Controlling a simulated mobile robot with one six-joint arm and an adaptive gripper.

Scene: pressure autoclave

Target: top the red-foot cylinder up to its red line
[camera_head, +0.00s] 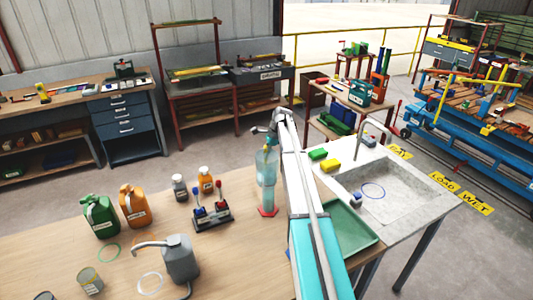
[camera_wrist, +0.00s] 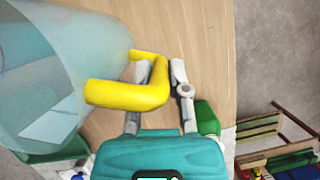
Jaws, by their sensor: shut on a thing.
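The red-foot cylinder stands upright on the wooden bench; its red foot (camera_head: 268,211) shows just left of my arm, with a narrow clear tube (camera_head: 267,197) above it. A wider pale-blue clear jug (camera_head: 265,160) shows above the tube in the head view and overlaps its upper part. The jug (camera_wrist: 55,60) fills the left of the wrist view, with its yellow handle (camera_wrist: 130,94) between my fingers. My gripper (camera_wrist: 160,85) is shut on this handle. The cylinder's red line and the liquid levels are too small to make out.
Left on the bench are a rack with red and blue levers (camera_head: 212,215), small bottles (camera_head: 206,180), an orange can (camera_head: 132,205), a green can (camera_head: 100,215) and a grey spouted can (camera_head: 180,258). A green tray (camera_head: 365,248) and sink (camera_head: 395,190) lie right of my arm.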

